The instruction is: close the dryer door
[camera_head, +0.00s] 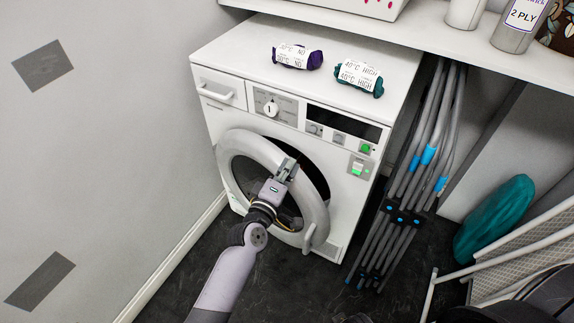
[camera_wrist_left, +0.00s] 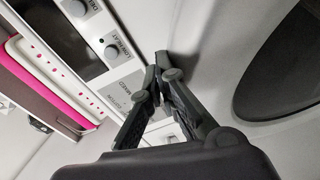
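The white dryer (camera_head: 235,112) stands against the wall. Its round door (camera_head: 240,150) is ajar, its ring standing off the front, with a dark opening showing at the upper right. A pale handle (camera_head: 308,240) sits on the door's lower right edge. My left gripper (camera_head: 287,168) is in front of the upper part of the door. In the left wrist view its fingertips (camera_wrist_left: 160,70) come together with nothing seen between them, near the pale door (camera_wrist_left: 222,70) with its dark window. I cannot tell if they touch the door. My right gripper is not clearly seen.
A purple bundle (camera_head: 297,57) and a teal bundle (camera_head: 358,78) with labels lie on the dryer top. A folded grey rack (camera_head: 412,180) leans at the right. A teal oval item (camera_head: 495,220) and white frames stand farther right.

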